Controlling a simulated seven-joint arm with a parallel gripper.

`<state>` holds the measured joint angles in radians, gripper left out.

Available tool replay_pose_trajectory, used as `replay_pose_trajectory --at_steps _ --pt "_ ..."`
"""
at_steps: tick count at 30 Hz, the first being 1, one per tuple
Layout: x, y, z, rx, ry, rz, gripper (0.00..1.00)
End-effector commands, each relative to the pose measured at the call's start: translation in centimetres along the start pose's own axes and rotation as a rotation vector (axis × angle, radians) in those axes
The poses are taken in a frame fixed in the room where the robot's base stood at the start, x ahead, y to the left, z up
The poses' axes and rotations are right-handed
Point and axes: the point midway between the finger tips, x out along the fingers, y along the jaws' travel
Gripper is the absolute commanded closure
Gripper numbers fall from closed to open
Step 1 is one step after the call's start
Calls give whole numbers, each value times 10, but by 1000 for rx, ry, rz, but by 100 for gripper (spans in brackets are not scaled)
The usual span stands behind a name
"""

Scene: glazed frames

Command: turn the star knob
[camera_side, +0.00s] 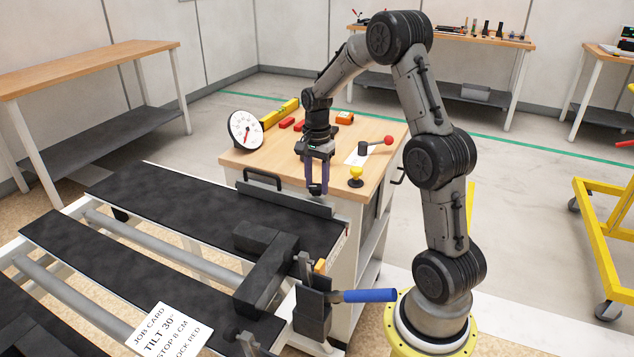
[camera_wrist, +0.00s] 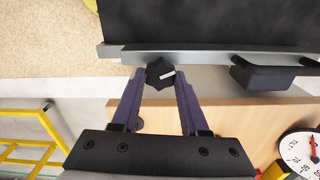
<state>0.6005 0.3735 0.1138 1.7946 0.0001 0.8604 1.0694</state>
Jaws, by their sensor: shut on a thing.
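The star knob (camera_wrist: 160,73) is small, black and lobed, with a white pointer mark aimed to the right and slightly up in the wrist view. It sits at the edge of the grey metal rail (camera_wrist: 210,58). My gripper (camera_wrist: 159,80) has its two purple fingers on either side of the knob, shut on it. A white dial (camera_side: 244,129) with a red needle stands on the bench, and also shows in the wrist view (camera_wrist: 300,152).
A yellow knob (camera_side: 356,174) and a red-balled lever (camera_side: 387,140) stand right of my gripper on the wooden bench (camera_side: 245,157). A black handle (camera_side: 262,180) lies left. A blue-handled lever (camera_side: 370,295) and a job card (camera_side: 165,330) reading "TILT 30°" are in front.

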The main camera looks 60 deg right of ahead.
Motion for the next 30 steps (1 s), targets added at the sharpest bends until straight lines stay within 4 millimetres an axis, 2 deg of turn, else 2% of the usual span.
replay_pose_trajectory --at_steps 30 --pt "-2 -2 0 -966 3 -2 100"
